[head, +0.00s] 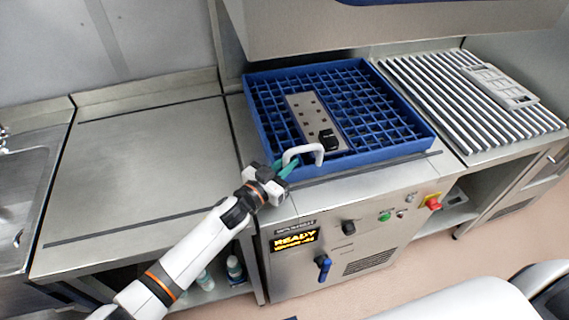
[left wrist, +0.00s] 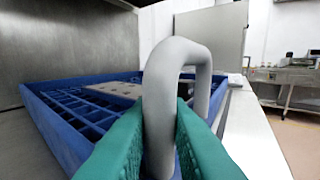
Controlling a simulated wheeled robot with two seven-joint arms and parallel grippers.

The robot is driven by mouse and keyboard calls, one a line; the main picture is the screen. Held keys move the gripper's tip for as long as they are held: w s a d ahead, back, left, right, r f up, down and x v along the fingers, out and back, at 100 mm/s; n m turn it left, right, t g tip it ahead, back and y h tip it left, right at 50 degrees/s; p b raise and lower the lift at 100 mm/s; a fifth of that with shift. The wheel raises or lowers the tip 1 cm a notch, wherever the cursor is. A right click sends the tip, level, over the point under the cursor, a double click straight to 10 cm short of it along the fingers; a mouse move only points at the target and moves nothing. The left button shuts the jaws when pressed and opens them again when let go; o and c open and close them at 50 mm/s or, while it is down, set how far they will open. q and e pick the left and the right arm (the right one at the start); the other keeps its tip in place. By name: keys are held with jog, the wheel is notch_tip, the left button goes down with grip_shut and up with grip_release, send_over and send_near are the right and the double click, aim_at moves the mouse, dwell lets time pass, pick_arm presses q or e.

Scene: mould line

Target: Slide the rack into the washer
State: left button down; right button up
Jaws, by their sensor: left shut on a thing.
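The blue rack (head: 258,122) lies in the washer (head: 350,235), on its deck under the raised hood (head: 320,30). A grey mould plate with holes (head: 312,115) and a small black block (head: 327,138) sit in the rack. A white loop handle (head: 305,149) stands at the rack's near side. My left gripper (head: 285,170) is at the handle's left end. In the left wrist view its green fingers are shut on the handle (left wrist: 160,100), with the rack (left wrist: 55,120) behind. My right gripper is not in view.
A bare steel counter (head: 140,160) lies left of the washer, with a sink (head: 25,190) beyond. A slatted roller table (head: 450,95) holding a grey plate (head: 500,86) stands to the right. The washer's front display (head: 295,240) reads READY.

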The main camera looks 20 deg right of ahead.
pick_arm(q)
jog(key=c, duration=1.6)
grip_release()
jog(key=shift+s+d, duration=0.1)
jog(key=shift+d, duration=0.1)
jog(key=shift+o, duration=0.8)
jog(key=shift+d, duration=0.15)
jog(key=shift+s+a, duration=0.15)
jog(key=shift+a, duration=0.45)
jog(key=b+v, duration=0.1)
jog(key=v, duration=0.9)
jog(key=shift+s+a, duration=0.25)
jog(key=shift+s, duration=0.05)
